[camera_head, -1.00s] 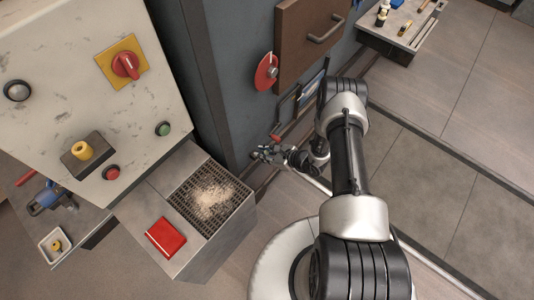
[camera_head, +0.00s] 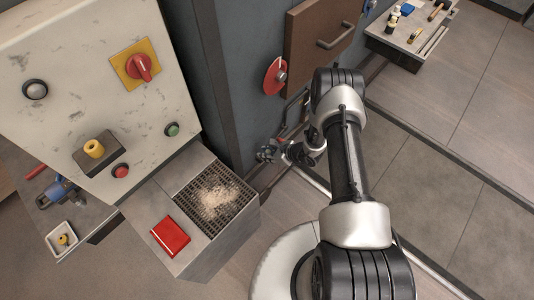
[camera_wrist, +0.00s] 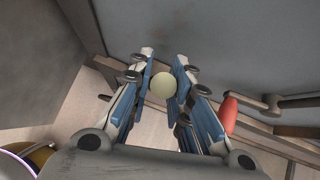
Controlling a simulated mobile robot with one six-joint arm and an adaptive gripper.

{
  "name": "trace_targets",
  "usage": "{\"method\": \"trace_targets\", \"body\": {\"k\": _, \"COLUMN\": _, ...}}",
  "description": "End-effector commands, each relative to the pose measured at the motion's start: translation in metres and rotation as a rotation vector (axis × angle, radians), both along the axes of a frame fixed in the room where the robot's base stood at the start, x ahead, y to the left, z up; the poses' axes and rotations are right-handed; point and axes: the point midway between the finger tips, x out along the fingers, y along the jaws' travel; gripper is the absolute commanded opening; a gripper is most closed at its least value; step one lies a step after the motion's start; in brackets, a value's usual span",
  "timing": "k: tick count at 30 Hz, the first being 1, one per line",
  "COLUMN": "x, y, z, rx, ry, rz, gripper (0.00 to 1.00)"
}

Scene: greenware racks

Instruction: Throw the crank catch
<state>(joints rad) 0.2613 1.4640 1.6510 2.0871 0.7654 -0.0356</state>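My gripper (camera_head: 266,151) is low beside the grey-blue cabinet. The wrist view shows its two fingers (camera_wrist: 164,72) apart, pointing at the cabinet face. A pale round knob (camera_wrist: 164,86) shows between the fingers, with narrow gaps at its sides; I cannot tell if either pad touches it. A red grip (camera_wrist: 229,113) joined to dark metal bars (camera_wrist: 285,103) lies just right of the fingers. The head view shows a small red piece (camera_head: 282,130) just above my gripper. My wrist partly covers that area, and which part is the crank catch is unclear.
A red disc with a knob (camera_head: 275,76) and a brown door with a handle (camera_head: 318,40) are above on the cabinet (camera_head: 232,60). A control panel (camera_head: 75,85) and a grated bench (camera_head: 232,232) stand to the left. Open floor (camera_head: 430,170) lies to the right.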

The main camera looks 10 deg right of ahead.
Motion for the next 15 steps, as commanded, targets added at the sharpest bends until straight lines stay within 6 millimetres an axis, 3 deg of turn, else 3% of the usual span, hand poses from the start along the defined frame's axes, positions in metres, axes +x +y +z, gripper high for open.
{"method": "trace_targets", "body": {"k": 8, "x": 0.0, "y": 0.0, "z": 0.0, "rx": 0.001, "ry": -0.001, "rz": 0.0, "gripper": 0.38}}
{"method": "trace_targets", "body": {"k": 15, "x": 0.0001, "y": 0.0002, "z": 0.0002, "rx": 0.001, "ry": -0.001, "rz": 0.0, "gripper": 0.38}}
